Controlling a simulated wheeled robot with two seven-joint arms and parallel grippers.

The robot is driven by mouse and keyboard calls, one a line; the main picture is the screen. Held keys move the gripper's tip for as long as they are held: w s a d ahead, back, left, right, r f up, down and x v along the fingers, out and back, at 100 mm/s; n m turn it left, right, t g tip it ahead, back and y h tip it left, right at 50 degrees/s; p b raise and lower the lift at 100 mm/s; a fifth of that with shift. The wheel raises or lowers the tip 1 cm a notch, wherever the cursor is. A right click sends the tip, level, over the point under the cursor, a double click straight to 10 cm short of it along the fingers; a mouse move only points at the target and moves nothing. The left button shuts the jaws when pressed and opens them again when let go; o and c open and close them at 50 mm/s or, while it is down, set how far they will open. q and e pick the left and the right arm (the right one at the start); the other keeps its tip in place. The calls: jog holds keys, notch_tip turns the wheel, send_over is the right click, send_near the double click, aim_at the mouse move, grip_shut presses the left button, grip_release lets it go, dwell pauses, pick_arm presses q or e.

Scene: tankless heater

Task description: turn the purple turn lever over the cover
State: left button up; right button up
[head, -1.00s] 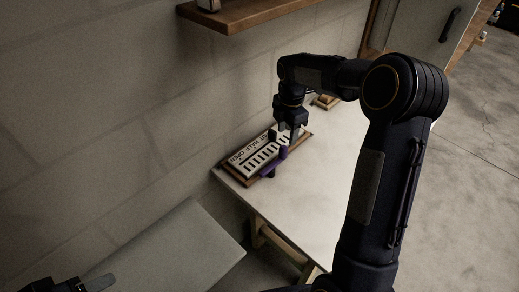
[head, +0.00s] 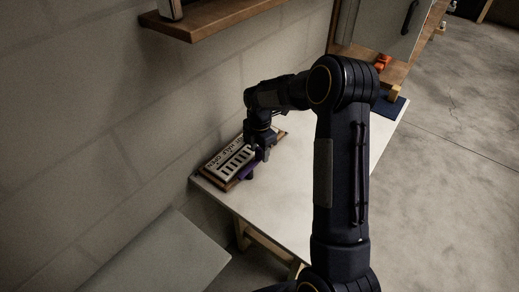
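The cover (head: 228,163) is a pale slotted panel with dark lettering in a brown wooden frame, lying at the left end of the white table by the wall. The purple turn lever (head: 247,172) shows at the cover's near right edge, partly hidden by my gripper. My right gripper (head: 262,155) points down at the cover's right side, right by the lever. Its fingers are small and dark here, and I cannot tell whether they touch or grip the lever. My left gripper is out of view.
The white table (head: 290,200) is mostly clear to the right of the cover. A wooden shelf (head: 215,18) juts from the wall above. A grey panel (head: 165,255) lies at lower left. A dark blue mat (head: 390,107) and orange item (head: 382,63) are at the far end.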

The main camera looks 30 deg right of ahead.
jog(key=c, duration=0.9)
jog(key=shift+o, duration=0.2)
jog(key=m, duration=0.1)
jog(key=s+m+b, duration=0.1)
jog(key=m, duration=0.1)
jog(key=shift+s+d+m, duration=0.2)
jog(key=shift+s+m, duration=0.1)
jog(key=s+m+b, duration=0.1)
jog(key=m, duration=0.1)
jog(key=s+m, duration=0.1)
jog(key=m, duration=0.1)
jog(key=shift+a+m+b, duration=0.15)
jog(key=shift+m+b, duration=0.15)
jog(key=shift+b, duration=0.05)
jog(key=s+m, duration=0.1)
jog(key=m, duration=0.1)
jog(key=s+a+m+b, duration=0.1)
jog(key=m, duration=0.2)
jog(key=s+a+m, duration=0.1)
jog(key=m, duration=0.1)
jog(key=shift+a+m, duration=0.1)
jog(key=shift+m, duration=0.2)
jog(key=shift+s+a+m, duration=0.3)
jog(key=shift+a+m, duration=0.2)
jog(key=shift+m, duration=0.7)
